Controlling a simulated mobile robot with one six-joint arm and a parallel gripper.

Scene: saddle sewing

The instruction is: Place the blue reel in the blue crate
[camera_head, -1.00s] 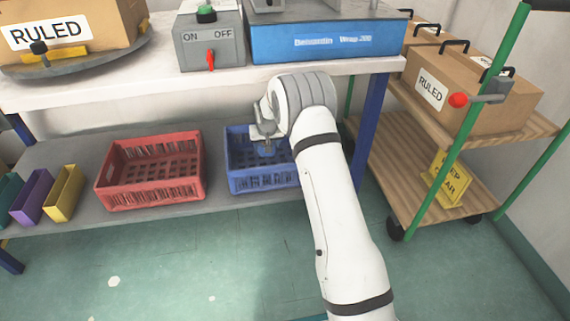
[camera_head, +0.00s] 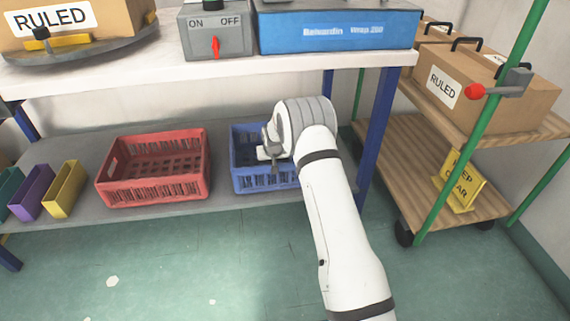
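The blue crate (camera_head: 253,182) stands on the lower grey shelf, right of the red crate. My white arm reaches in from the lower right and covers the crate's right part. My gripper (camera_head: 274,170) is at the crate, with its fingers pointing down into or just over the crate's opening. The fingers are small and partly hidden by the wrist, so I cannot tell whether they are open or shut. I cannot make out the blue reel in this view; the arm, gripper and crate walls hide part of the crate's inside.
The empty red crate (camera_head: 150,190) stands left of the blue one. Yellow (camera_head: 64,190) and purple (camera_head: 32,194) bins stand farther left. The white tabletop (camera_head: 150,72) hangs above the shelf. A blue table leg (camera_head: 378,130) and a wooden cart (camera_head: 400,165) are to the right.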

